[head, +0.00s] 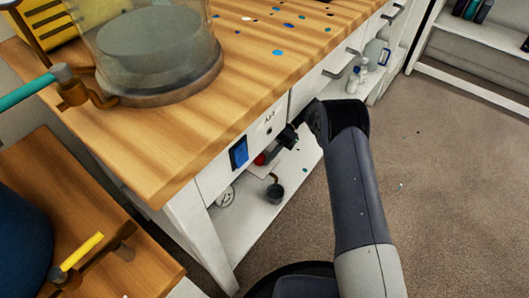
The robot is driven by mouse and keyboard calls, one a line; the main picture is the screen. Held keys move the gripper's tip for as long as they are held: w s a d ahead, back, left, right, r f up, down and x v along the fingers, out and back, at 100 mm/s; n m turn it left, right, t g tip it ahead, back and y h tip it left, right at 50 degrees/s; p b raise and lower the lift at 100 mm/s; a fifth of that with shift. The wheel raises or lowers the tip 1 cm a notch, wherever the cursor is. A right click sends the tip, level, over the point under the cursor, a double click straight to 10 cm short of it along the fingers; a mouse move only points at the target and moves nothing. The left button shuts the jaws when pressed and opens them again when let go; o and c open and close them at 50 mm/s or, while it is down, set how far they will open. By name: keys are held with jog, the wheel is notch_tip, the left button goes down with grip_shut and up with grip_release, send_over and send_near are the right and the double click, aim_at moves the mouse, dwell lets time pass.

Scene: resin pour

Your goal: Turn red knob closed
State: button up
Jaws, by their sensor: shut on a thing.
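The red knob (260,159) shows as a small red patch under the front edge of the wooden bench, right of a blue panel. My gripper (273,152) is at the knob, reaching in from the right, and is shut on it. The fingers are small and dark here, and they hide part of the knob. How far the knob is turned cannot be seen.
The wooden bench (250,75) carries a glass chamber (150,45) and blue spots. A blue panel (238,152) sits on its front. A lower shelf (240,222) holds a small dark pot (275,192). A yellow-handled valve (82,251) is at lower left. Carpet (440,170) lies open at right.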

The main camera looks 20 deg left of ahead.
jog(key=o, duration=0.7)
jog(key=shift+r, duration=0.1)
